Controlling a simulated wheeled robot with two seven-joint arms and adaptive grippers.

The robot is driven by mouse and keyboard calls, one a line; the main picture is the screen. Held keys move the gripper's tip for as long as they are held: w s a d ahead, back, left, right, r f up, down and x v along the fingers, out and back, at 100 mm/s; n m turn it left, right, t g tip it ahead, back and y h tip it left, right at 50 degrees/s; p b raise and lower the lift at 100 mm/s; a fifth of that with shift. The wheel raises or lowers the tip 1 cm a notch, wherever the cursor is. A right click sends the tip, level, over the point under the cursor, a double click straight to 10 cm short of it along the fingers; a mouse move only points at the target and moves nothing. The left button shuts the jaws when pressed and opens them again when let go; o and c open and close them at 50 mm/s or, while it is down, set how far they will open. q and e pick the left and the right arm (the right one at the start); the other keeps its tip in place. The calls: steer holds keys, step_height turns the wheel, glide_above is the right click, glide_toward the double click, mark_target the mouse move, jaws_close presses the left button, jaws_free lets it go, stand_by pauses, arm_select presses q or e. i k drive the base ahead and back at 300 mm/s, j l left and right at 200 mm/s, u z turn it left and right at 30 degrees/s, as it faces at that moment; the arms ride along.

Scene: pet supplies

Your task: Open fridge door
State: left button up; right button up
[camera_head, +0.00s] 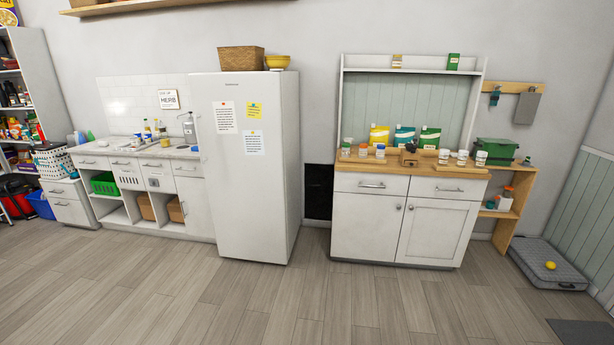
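A tall white fridge (245,190) stands upright against the back wall, a little left of the middle of the head view. Its door (238,207) faces me and looks shut. A white note (224,117), a yellow note (254,110) and a pale blue note (255,142) are on the upper door. No handle on the door can be made out clearly at this size. A wicker basket (241,59) and a yellow bowl (277,62) sit on top of the fridge. Neither of my grippers is in view.
A sink counter (142,153) with drawers and open shelves adjoins the fridge on the left. A white cabinet (400,225) with jars and pouches stands to the right. A grey pet bed (545,262) lies far right. The wood floor (230,305) in front is clear.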

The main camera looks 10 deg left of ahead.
mark_target(238, 120)
steer(key=i+l+u, duration=0.1)
steer(key=i+u, duration=0.2)
steer(key=i, duration=0.5)
steer(key=i+u, duration=0.3)
steer(key=i, duration=0.15)
steer(key=i+u, duration=0.3)
steer(key=i, duration=0.15)
steer(key=i+j, duration=0.1)
steer(key=i, duration=0.35)
steer(key=i+j+u, duration=0.15)
steer(key=i, duration=0.35)
steer(key=i+j+z, duration=0.2)
steer(key=i, duration=0.25)
steer(key=i+j+z, duration=0.25)
steer(key=i+j, duration=0.1)
steer(key=i, duration=0.1)
